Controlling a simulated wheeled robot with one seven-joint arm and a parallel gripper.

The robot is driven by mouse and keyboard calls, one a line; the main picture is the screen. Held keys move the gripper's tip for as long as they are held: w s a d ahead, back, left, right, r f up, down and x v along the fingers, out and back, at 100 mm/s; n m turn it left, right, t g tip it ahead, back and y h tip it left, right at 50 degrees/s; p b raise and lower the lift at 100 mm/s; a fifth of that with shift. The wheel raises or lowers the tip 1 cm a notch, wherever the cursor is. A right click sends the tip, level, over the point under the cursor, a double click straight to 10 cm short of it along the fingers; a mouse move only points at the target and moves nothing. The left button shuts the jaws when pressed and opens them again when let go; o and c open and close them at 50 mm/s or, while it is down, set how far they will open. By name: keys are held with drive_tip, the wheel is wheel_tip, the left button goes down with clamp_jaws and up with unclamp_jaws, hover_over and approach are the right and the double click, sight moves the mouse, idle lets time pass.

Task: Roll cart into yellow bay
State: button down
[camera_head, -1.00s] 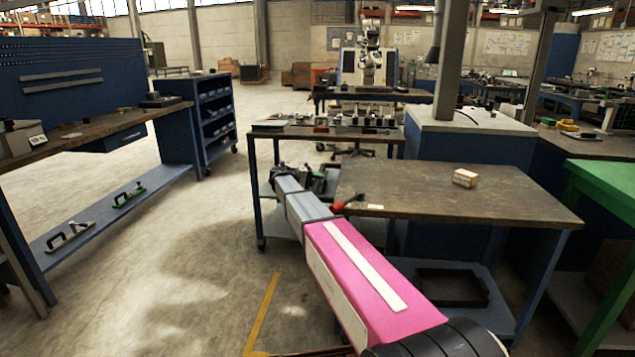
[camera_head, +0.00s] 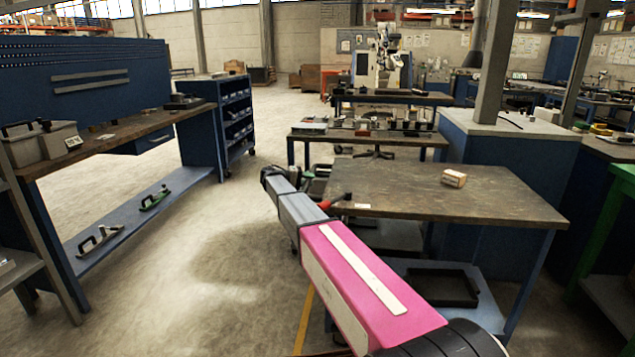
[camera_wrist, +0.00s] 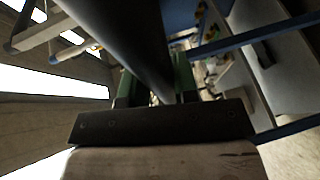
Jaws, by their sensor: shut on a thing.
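The cart (camera_head: 430,192) appears to be the brown-topped table on blue legs in the middle right of the head view. My arm reaches forward to its left end. My gripper (camera_head: 308,186) is small and partly hidden there. In the wrist view my gripper (camera_wrist: 155,94) has green fingers shut on a dark bar (camera_wrist: 130,35), which seems to be the cart's handle. A yellow floor line (camera_head: 305,320), possibly the edge of the yellow bay, shows left of the cart and partly behind my arm. The rest of the bay is not visible.
A small box (camera_head: 453,178) sits on the cart top, and a black tray (camera_head: 443,286) on its lower shelf. A second table (camera_head: 300,133) stands just behind. A workbench (camera_head: 120,133) and blue shelf unit (camera_head: 235,115) stand left. Open floor (camera_head: 235,250) lies between.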

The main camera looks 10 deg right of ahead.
drive_tip(key=a, duration=0.2)
drive_tip(key=w+a, duration=0.1)
drive_tip(key=a, duration=0.1)
drive_tip(key=shift+w, duration=0.15)
drive_tip(key=c, duration=0.9)
unclamp_jaws()
drive_tip(key=a, duration=0.3)
drive_tip(key=a+r, duration=0.1)
drive_tip(key=a, duration=0.3)
drive_tip(key=s+a+r, duration=0.1)
drive_tip(key=a, duration=0.2)
drive_tip(key=shift+a, duration=0.25)
